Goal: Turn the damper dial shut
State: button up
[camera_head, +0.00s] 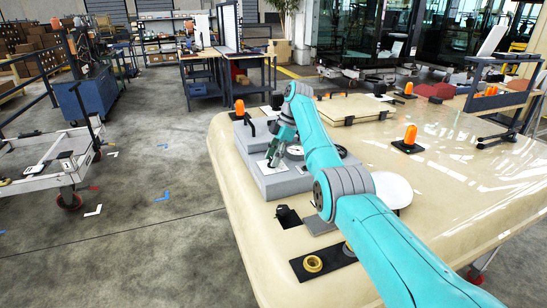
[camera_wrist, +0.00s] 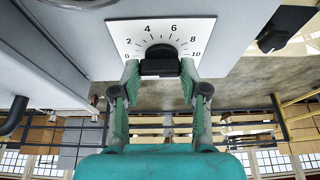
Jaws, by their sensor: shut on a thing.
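The damper dial is a black knob (camera_wrist: 160,66) on a white plate (camera_wrist: 124,36) with a scale from 0 to 10. In the wrist view my gripper (camera_wrist: 160,72) has one finger on each side of the knob and is shut on it. The knob appears to lie crosswise, roughly level with the 0 and 10 marks; I cannot make out a pointer. In the head view my gripper (camera_head: 271,160) reaches down to the grey box (camera_head: 286,186) on the cream cab top, and the arm hides part of it. The knob is too small to tell there.
A black knob-like part (camera_head: 287,215) and a brass ring (camera_head: 312,264) sit nearer on the cream surface (camera_head: 240,225). A white disc (camera_head: 394,190) lies right of my arm. Orange beacons (camera_head: 410,136) stand around. The wrist view shows another black knob (camera_wrist: 274,39) and a dark handle (camera_wrist: 14,115).

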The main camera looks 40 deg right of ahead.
dwell(0.3)
jog(key=o, duration=1.1)
jog(key=shift+o, duration=0.2)
jog(key=v, duration=0.7)
jog(key=shift+r, duration=0.25)
jog(key=shift+d, duration=0.1)
